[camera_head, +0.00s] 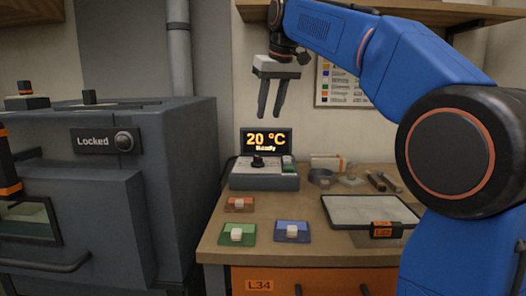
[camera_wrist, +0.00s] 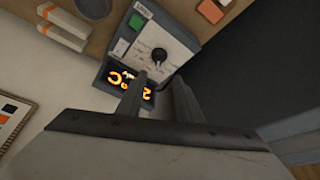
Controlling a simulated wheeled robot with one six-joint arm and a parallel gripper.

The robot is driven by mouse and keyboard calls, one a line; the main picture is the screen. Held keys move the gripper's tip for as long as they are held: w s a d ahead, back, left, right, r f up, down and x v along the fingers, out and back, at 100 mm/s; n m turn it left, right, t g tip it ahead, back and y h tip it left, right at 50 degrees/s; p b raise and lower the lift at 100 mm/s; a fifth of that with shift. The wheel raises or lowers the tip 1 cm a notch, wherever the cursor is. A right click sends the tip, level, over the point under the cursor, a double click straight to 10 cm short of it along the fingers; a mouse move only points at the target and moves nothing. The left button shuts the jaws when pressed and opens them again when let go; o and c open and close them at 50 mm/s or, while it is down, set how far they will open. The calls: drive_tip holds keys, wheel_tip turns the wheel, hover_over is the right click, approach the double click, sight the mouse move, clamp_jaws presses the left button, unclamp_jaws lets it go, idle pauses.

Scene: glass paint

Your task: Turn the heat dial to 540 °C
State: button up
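The heat controller (camera_head: 264,181) stands at the back left of the wooden bench. Its display (camera_head: 266,140) reads "20 °C" with a small word below that looks like "Standby". The black heat dial (camera_head: 257,162) sits on the pale sloped face under the display; it also shows in the wrist view (camera_wrist: 159,55). My gripper (camera_head: 270,115) points down above the display, apart from the controller. Its fingers are spread a little with nothing between them. In the wrist view the fingers (camera_wrist: 157,100) partly cover the display.
A grey kiln (camera_head: 165,150) marked "Locked" stands close on the left. Orange, green (camera_head: 237,240) and blue (camera_head: 292,238) plates with pale blocks lie in front of the controller. A tray (camera_head: 368,210) lies on the right. A shelf (camera_head: 480,14) hangs above.

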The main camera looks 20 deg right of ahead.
approach(258, 157)
drive_tip(key=x, duration=0.8)
drive_tip(key=shift+f, duration=0.1)
drive_tip(key=shift+c, duration=0.6)
clamp_jaws()
